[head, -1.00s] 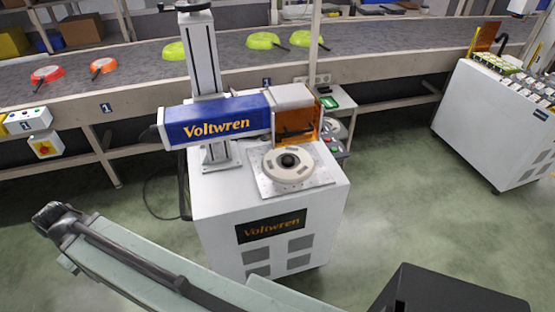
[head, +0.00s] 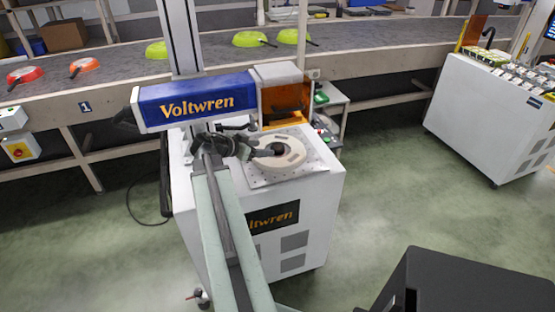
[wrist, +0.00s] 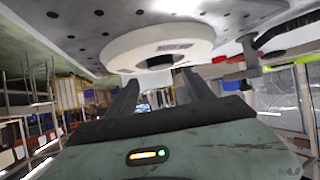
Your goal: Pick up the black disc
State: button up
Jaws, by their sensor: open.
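The black disc (head: 279,148) sits in the middle of a pale round ring (head: 292,158) on the perforated plate of the Voltwren machine. In the head view my gripper (head: 258,147) is just left of the disc, over the ring's left side, and partly covers both. In the wrist view the ring (wrist: 135,45) is overhead with the dark centre (wrist: 160,61) in front of my open fingers (wrist: 156,86). Nothing shows between the fingers. I cannot tell whether they touch the disc.
The blue Voltwren head (head: 197,100) hangs behind and above my gripper, with an orange guard (head: 285,100) beside it. The conveyor (head: 350,50) behind carries several coloured pans. A white cabinet (head: 490,130) stands at right.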

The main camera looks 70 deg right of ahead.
aim_at(277, 148)
jog(key=shift+s+d+r, duration=0.1)
jog(key=shift+s+d, duration=0.05)
jog(key=shift+s, duration=0.1)
jog(key=b+x, duration=0.2)
jog(key=x, duration=0.2)
jog(key=b+x, duration=0.1)
jog(key=x, duration=0.2)
jog(key=shift+d+f+b, duration=0.3)
jog(key=shift+d+b, duration=0.05)
jog(key=shift+r, duration=0.15)
jog(key=c, duration=1.3)
